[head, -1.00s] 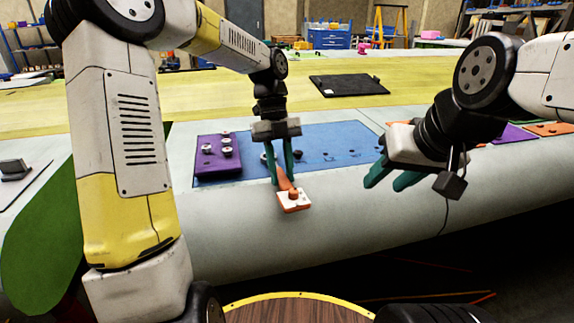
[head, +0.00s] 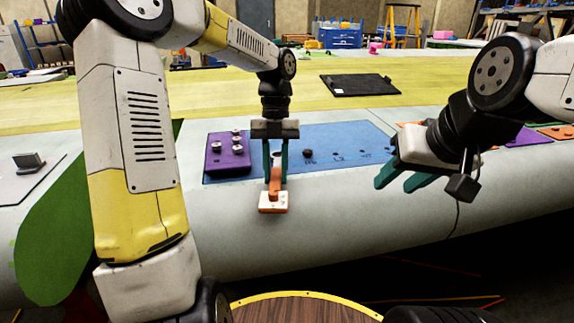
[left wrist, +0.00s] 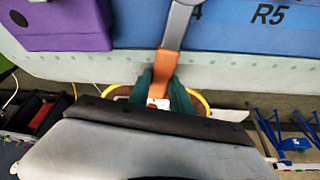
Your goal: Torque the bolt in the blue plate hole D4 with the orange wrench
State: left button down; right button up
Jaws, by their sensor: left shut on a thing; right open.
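The orange wrench (head: 274,188) is held in my left gripper (head: 275,180), which is shut on its handle. A white and orange block end of it hangs at the near edge of the wing. In the left wrist view, the orange handle (left wrist: 170,66) leads to a grey shaft (left wrist: 180,20) reaching over the blue plate (left wrist: 235,30). The blue plate (head: 345,138) lies on the wing with dark holes and a dark bolt (head: 308,153). The label D4 cannot be read, and the wrench's head is hidden. My right gripper (head: 403,184) is open and empty, right of the plate.
A purple block (head: 227,160) with several bolts (head: 237,148) stands left on the blue plate; it also shows in the left wrist view (left wrist: 60,25). A black flat panel (head: 360,85) lies farther back. More purple and orange plates (head: 553,133) lie to the right.

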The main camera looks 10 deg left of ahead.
pick_arm(q)
jog(key=shift+a, duration=0.2)
jog(key=shift+r, duration=0.1)
jog(key=shift+r, duration=3.45)
